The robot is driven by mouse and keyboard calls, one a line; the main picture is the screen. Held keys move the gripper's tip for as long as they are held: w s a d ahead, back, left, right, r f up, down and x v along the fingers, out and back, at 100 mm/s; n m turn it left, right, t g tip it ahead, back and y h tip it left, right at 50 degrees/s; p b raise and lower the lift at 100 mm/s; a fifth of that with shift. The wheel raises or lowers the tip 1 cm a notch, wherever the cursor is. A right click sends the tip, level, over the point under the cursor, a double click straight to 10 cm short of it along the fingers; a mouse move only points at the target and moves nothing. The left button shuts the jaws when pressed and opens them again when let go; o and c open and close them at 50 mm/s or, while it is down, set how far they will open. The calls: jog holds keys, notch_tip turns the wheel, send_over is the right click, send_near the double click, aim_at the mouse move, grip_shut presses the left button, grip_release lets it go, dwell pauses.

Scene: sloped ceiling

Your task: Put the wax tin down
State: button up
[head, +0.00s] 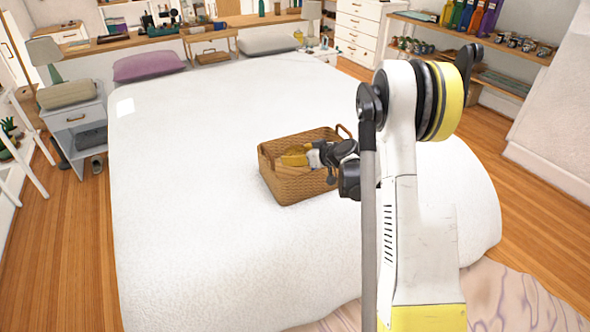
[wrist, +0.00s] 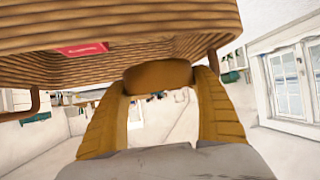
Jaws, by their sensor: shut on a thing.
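My gripper (head: 292,156) is over the wicker basket (head: 303,190) on the bed, with its yellow fingers reaching into the basket's opening. In the wrist view my gripper's two yellow-brown fingers (wrist: 160,92) are shut on a rounded brown thing, which I take for the wax tin (wrist: 158,75). The tin sits between the fingertips, close to the basket's woven wall (wrist: 200,20). In the head view I cannot make out the tin, as the fingers and basket hide it. I cannot tell whether it touches the basket.
A red item with a pale marking (wrist: 82,49) shows by the weave in the wrist view. The white bed (head: 200,240) is broad and clear around the basket. A purple pillow (head: 148,65) lies at its far left. A nightstand (head: 76,120) stands left of the bed.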

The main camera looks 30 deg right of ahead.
jog(key=shift+w+a+f, duration=0.2)
jog(key=shift+w+f, duration=0.2)
jog(key=shift+w, duration=0.15)
notch_tip(320, 180, down, 4)
jog(key=b, duration=0.2)
jog(key=shift+b, duration=0.3)
jog(key=shift+r, duration=0.15)
jog(key=shift+f, duration=0.45)
jog(key=shift+s+f, duration=0.1)
jog(key=shift+f, duration=0.05)
jog(key=o, duration=1.4)
jog(key=shift+s, duration=0.1)
